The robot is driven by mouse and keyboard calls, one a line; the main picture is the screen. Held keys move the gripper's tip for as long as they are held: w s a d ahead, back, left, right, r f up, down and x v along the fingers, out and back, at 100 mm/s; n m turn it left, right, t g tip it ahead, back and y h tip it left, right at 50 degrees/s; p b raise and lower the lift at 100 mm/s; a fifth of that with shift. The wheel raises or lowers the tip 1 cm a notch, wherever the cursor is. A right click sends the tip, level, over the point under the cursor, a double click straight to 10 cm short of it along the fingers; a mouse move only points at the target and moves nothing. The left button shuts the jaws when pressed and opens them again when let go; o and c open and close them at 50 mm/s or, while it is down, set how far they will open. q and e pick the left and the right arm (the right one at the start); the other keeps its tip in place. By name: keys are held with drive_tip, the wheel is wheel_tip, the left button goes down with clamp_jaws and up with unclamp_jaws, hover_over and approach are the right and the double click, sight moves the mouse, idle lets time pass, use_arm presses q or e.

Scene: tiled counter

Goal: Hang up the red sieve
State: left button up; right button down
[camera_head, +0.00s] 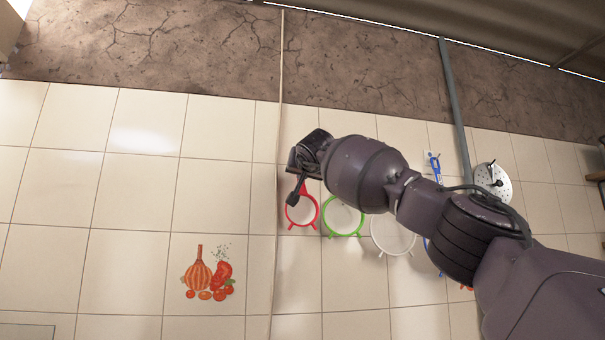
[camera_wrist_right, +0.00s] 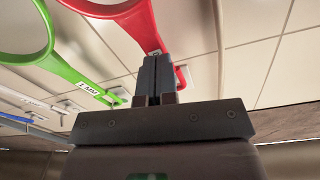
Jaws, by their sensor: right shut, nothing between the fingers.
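The red sieve (camera_head: 302,211) shows in the head view against the tiled wall, its round rim down and its upper part hidden behind my right gripper (camera_head: 296,163). In the right wrist view its red handle (camera_wrist_right: 142,27) runs to just behind the fingertips of my right gripper (camera_wrist_right: 155,62). These fingers are shut together with nothing between them. Whether the handle's end sits on the hook is hidden by the fingers. My left gripper is out of view.
A green sieve (camera_head: 343,217) hangs just right of the red one, its handle (camera_wrist_right: 80,78) close to my fingers. A white sieve (camera_head: 393,236) and a blue tool (camera_head: 433,165) are farther right. A perforated white disc (camera_head: 492,180) is beyond my arm.

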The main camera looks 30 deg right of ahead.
drive_tip(key=shift+b+v, duration=1)
drive_tip(key=shift+v, duration=0.3)
idle(2.0)
drive_tip(key=shift+b+v, duration=1.65)
drive_tip(key=shift+v, duration=0.7)
drive_tip(key=shift+d, duration=0.1)
drive_tip(key=p+x, duration=0.3)
drive_tip(key=x, duration=0.2)
drive_tip(key=shift+s, duration=0.15)
idle(0.4)
